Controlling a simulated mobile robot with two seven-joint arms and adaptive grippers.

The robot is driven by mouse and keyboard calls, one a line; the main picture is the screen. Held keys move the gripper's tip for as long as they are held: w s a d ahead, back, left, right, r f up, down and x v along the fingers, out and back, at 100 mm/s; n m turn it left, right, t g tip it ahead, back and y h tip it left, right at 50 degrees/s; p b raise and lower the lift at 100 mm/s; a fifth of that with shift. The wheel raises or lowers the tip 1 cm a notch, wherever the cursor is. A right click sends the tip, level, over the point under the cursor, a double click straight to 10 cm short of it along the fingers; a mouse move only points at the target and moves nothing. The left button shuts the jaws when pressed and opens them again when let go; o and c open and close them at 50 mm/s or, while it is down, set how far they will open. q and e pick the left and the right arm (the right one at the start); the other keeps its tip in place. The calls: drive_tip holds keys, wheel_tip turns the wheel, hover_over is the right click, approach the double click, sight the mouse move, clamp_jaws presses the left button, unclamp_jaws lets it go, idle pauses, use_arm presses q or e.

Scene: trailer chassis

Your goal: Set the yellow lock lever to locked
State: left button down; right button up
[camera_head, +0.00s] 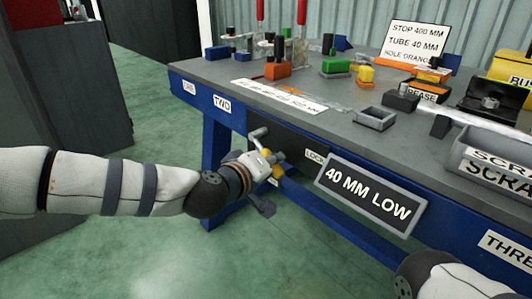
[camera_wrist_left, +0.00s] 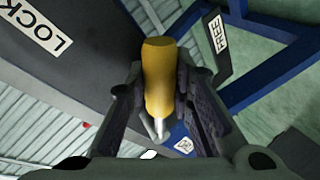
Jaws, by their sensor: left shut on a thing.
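The yellow lock lever (camera_wrist_left: 158,75) lies between the fingers of my left gripper (camera_wrist_left: 165,100) in the left wrist view, with a bare metal rod at its lower end. In the head view, my left gripper (camera_head: 273,162) is shut on the lever at the bench's front, and only bits of yellow (camera_head: 278,172) show past the fingers. A LOCK label (camera_wrist_left: 45,32) is at the upper left of the wrist view, and a FREE label (camera_wrist_left: 217,33) is right of the lever, nearer to it. The lever's pivot is hidden. My right gripper is out of view.
A 40 MM LOW sign (camera_head: 367,194) hangs on the bench front, right of my left gripper. The grey bench top (camera_head: 215,75) holds colored blocks, small trays and a grey scrap bin (camera_head: 490,150). Green floor (camera_head: 150,240) is open below my left arm.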

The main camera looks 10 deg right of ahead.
use_arm(q)
drive_tip(key=shift+s+d+r+n+g+p, duration=0.2)
drive_tip(key=shift+r+n+g+p, duration=0.15)
drive_tip(key=shift+r+p, duration=0.25)
drive_tip(key=shift+s+d+r+n+g+p, duration=0.15)
drive_tip(key=shift+r+n+g+p, duration=0.1)
drive_tip(key=shift+r+n+p, duration=0.3)
drive_tip(key=shift+s+r+n+g+h+p, duration=0.15)
drive_tip(key=shift+r+n+g+h+p, duration=0.8)
drive_tip(key=shift+p, duration=0.4)
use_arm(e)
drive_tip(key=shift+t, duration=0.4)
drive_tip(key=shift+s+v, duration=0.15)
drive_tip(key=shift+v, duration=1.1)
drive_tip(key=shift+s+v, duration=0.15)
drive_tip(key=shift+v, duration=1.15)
use_arm(q)
drive_tip(key=shift+d, duration=0.1)
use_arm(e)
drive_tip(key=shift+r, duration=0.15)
use_arm(q)
drive_tip(key=c, duration=1.4)
unclamp_jaws()
